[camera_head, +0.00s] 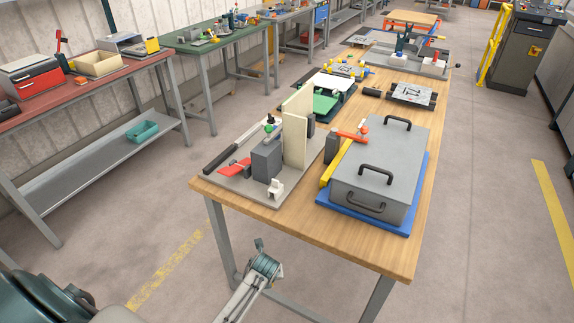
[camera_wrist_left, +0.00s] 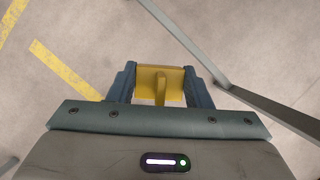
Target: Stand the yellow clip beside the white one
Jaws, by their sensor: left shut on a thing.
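The yellow clip (camera_wrist_left: 146,80) is between the two jaws of my left gripper (camera_wrist_left: 160,85), which is shut on it. In the left wrist view only floor and table legs show behind it. In the head view an arm of mine rises from the bottom, short of the table's near edge; the yellow clip cannot be made out there. The white clip (camera_head: 275,189) stands at the near edge of a grey board (camera_head: 228,184) on the wooden table, in front of a dark grey block (camera_head: 266,160). My right gripper is not in view.
A red piece (camera_head: 235,169) and a black bar (camera_head: 221,158) lie on the board's left. A tall cream panel (camera_head: 296,125) stands behind the block. A grey lidded box (camera_head: 377,163) on a blue base (camera_head: 351,217) fills the right side. The board's near strip is mostly bare.

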